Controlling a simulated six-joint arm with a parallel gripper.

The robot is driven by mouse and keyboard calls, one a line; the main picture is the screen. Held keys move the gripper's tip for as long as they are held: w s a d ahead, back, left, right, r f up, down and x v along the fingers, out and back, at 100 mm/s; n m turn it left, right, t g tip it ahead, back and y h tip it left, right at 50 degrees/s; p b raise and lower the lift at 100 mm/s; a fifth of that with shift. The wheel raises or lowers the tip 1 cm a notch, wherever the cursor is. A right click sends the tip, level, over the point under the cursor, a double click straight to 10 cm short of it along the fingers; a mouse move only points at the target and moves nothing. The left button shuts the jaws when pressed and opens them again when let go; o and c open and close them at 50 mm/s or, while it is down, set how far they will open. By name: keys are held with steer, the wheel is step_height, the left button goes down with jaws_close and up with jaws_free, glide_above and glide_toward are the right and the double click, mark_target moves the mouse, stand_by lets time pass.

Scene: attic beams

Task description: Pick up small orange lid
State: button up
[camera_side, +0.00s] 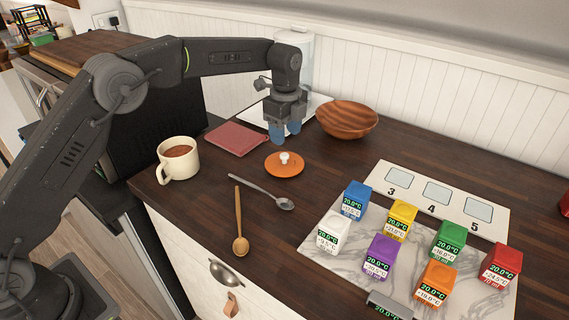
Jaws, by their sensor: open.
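The small orange lid (285,169) lies flat on the dark wooden counter, with a white knob at its centre. My gripper (285,133) points down with its blue-tipped fingers above and behind the lid in this view. The gripper is open, and nothing shows between its fingers. The fingertips look apart from the lid, but their exact height over the counter is hard to tell.
A red cloth (237,138) and a wooden bowl (347,118) flank the gripper. A mug (179,158), metal spoon (262,192) and wooden spoon (239,222) lie nearer. Several coloured cubes stand on a marble board (336,262) at right, before a numbered panel (400,180).

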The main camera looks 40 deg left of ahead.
mark_target(285, 154)
steer(key=shift+s+d+f, duration=0.1)
steer(key=shift+s+f, duration=0.1)
steer(key=shift+f, duration=1.4)
steer(key=shift+s+f, duration=0.2)
steer(key=shift+f, duration=1.35)
jaws_close()
steer(key=shift+r, duration=0.1)
